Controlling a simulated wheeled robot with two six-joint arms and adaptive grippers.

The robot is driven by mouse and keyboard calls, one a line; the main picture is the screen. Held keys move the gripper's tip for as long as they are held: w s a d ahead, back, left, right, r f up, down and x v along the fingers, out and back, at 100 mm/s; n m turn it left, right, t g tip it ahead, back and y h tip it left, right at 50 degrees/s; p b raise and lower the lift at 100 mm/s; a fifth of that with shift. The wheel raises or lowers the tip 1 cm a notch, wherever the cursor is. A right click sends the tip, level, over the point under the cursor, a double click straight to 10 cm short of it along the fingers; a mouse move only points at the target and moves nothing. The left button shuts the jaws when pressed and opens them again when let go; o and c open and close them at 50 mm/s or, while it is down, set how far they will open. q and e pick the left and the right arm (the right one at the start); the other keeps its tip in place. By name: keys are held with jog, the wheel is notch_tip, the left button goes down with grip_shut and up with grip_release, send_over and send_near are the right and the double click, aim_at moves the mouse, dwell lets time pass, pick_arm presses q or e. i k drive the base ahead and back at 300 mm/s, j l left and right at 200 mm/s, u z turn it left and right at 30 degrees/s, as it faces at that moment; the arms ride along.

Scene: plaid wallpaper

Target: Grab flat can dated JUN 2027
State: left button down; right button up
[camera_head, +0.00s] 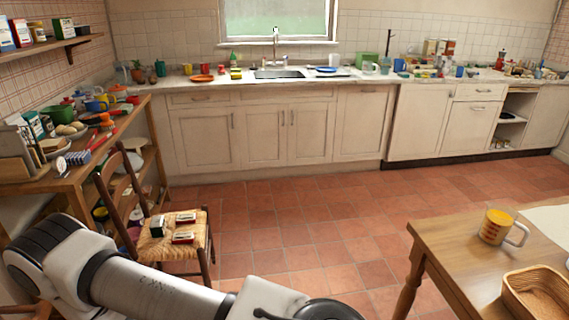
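Three small tins stand or lie on the woven seat of a wooden chair (197,232) at the left. Two look flat: a far flat can (186,217) with a pale top and a near flat can (183,237) with a red side. No date is legible on any of them at this size. My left arm crosses the bottom left in front of the chair. Its gripper fingers do not show. My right gripper is out of view.
A crowded wooden shelf table (75,180) stands behind the chair at left.

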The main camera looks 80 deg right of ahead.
aim_at(187, 237)
jog(key=i+l+z, duration=0.2)
jog(key=z, duration=0.25)
jog(key=i+l+z, duration=0.2)
jog(key=z, duration=0.2)
jog(key=i+l+z, duration=0.25)
jog(key=z, duration=0.2)
jog(key=i+z, duration=0.25)
jog(key=z, duration=0.2)
